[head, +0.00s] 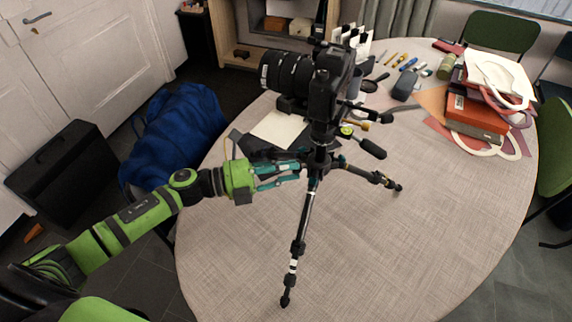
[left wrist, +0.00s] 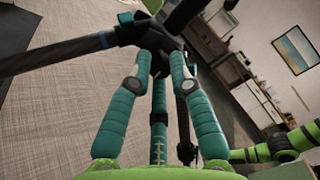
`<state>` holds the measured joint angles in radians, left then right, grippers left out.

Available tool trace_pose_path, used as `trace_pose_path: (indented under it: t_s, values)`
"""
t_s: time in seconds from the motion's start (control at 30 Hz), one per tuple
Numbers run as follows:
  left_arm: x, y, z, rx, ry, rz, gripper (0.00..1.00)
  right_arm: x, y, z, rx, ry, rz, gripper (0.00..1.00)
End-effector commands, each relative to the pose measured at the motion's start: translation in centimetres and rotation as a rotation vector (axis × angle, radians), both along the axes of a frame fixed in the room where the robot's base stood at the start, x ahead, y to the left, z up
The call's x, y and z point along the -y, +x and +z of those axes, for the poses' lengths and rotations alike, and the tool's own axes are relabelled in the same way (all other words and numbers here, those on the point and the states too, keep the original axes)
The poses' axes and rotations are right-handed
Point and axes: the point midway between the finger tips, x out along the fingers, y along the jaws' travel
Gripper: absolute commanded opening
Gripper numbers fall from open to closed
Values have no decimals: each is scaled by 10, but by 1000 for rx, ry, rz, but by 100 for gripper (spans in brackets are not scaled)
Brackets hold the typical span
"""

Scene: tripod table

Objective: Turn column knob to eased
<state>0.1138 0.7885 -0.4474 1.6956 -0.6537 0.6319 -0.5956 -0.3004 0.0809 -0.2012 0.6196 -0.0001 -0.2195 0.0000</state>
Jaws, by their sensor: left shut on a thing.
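A black tripod (head: 306,212) stands on the round table with its legs spread, and a camera (head: 325,95) with a long lens is mounted on top. My left gripper (head: 299,166) reaches in from the left to the tripod's hub, just below the head. My right gripper is not in view.
The round table (head: 400,250) is clear at the front and right. Red books (head: 474,115) and paper shapes lie at the back right. A grey mouse-like object (head: 405,86) and small tools lie at the back. A blue bag (head: 180,135) is on the floor at left.

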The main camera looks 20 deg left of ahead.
Motion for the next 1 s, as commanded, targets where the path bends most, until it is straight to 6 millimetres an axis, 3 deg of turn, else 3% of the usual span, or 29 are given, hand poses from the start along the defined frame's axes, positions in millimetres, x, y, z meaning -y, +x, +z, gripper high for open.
trace_pose_path:
  t_s: [0.6,1.0]
  values:
    - [0,-1,1,-488,-291,-2,0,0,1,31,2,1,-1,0]
    - [1,-1,0,-677,-407,-1,0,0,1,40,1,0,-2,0]
